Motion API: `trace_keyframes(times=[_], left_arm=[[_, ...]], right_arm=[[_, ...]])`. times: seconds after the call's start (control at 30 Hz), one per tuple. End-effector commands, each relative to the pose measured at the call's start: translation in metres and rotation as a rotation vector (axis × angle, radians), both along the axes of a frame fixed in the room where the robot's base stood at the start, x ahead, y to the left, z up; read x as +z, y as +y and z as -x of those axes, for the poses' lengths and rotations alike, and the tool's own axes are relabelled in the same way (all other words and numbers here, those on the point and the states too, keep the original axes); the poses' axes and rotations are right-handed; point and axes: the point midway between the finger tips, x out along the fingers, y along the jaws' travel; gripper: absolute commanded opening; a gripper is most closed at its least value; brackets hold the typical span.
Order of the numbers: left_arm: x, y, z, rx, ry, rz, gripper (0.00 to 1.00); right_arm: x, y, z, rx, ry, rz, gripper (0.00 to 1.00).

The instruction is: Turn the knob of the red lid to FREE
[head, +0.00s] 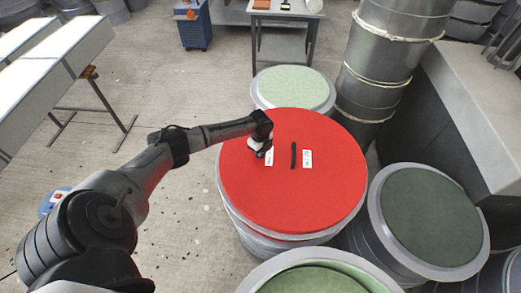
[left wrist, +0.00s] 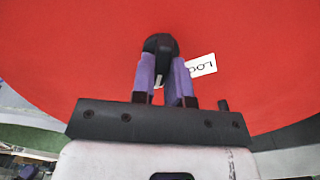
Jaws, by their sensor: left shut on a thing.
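The red lid (head: 320,200) lies flat on top of a grey drum in the middle of the head view. It also fills most of the left wrist view (left wrist: 70,50). My left gripper (head: 262,150) is down at the left part of the lid. In the left wrist view its two purple fingers (left wrist: 163,72) are shut on a dark rounded knob (left wrist: 160,43). A black bar (head: 293,155) and another white label (head: 307,158), too small to read, are on the lid. My right gripper is out of view.
A drum with a pale green top (head: 293,88) stands behind the lid. A dark green-topped drum (head: 430,215) stands at right, and a green mould (head: 320,280) in front. A tall metal cylinder (head: 385,60) rises behind right. Open floor lies to the left.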

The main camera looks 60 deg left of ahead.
Motion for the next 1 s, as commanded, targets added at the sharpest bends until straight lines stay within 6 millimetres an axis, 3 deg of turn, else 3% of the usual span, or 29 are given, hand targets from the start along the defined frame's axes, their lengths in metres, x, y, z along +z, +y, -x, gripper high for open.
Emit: trace_keyframes(times=[0.4,0.97,1.0], left_arm=[[0.0006,-0.0007,0.0003,-0.163,-0.001,0.001,0.00],[0.0007,-0.0009,0.0003,-0.187,-0.001,0.002,0.00],[0.0007,-0.0009,0.0003,-0.186,-0.001,0.002,0.19]], right_arm=[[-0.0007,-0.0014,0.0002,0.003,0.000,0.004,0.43],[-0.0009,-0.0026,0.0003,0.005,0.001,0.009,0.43],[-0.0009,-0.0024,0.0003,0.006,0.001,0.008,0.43]])
